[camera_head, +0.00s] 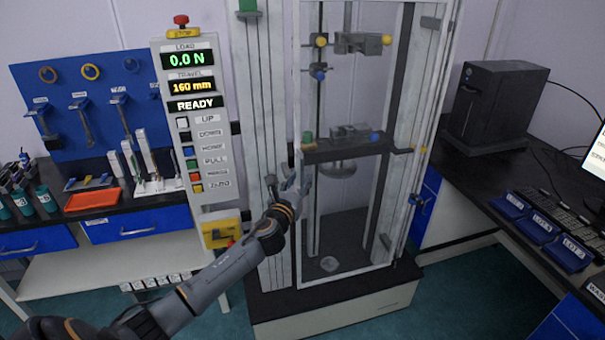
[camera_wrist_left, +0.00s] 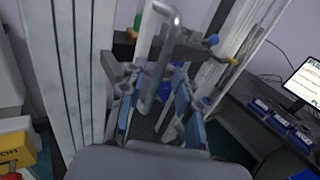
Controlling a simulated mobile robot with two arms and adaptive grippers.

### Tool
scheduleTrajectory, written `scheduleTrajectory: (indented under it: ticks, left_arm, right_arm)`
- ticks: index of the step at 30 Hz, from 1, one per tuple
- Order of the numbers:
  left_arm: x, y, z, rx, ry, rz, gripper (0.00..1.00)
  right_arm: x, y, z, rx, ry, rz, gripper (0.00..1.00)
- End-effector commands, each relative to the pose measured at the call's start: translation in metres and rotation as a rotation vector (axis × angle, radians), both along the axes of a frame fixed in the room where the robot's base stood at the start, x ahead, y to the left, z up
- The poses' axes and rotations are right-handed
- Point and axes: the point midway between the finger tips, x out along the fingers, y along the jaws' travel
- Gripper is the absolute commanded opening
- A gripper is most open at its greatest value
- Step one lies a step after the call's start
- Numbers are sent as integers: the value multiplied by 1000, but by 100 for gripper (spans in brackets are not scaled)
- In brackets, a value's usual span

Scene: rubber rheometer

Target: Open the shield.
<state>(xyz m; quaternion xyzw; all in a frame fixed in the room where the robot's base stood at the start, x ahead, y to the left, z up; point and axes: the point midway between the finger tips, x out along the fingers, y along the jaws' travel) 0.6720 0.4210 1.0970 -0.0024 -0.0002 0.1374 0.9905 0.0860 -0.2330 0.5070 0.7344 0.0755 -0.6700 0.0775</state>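The shield (camera_head: 299,60) is a clear panel in a light frame on the front of the tall test machine. It appears shut across the test space. Its grey bar handle (camera_wrist_left: 165,50) shows large in the left wrist view, close to my left gripper (camera_wrist_left: 156,95). My left gripper (camera_head: 289,188) is at the shield's left edge, at about mid height. Its fingers are apart, with the handle's lower end seen between them. Whether they touch the handle I cannot tell. My right gripper is not in view.
A control panel (camera_head: 192,130) reading READY stands left of the machine, with a yellow box (camera_head: 221,230) below. A tool board (camera_head: 85,95) hangs behind the left bench. A black case (camera_head: 492,105) and blue bins (camera_head: 537,228) occupy the right bench. The floor in front is clear.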

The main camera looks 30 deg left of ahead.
Motion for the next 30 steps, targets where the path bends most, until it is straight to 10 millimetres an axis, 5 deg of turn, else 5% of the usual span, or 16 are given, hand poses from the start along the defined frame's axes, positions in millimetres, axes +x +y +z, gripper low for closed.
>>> scheduleTrajectory:
  ticks: [6,17,23,30]
  left_arm:
    - [22,6,0,0,0,1,33]
    - [27,7,0,1,0,-1,33]
    - [27,7,0,1,0,-1,0]
    - [27,8,0,1,0,0,0]
  right_arm:
    - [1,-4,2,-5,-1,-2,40]
    - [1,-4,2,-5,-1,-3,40]
    - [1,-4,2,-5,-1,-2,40]
    - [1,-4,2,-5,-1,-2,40]
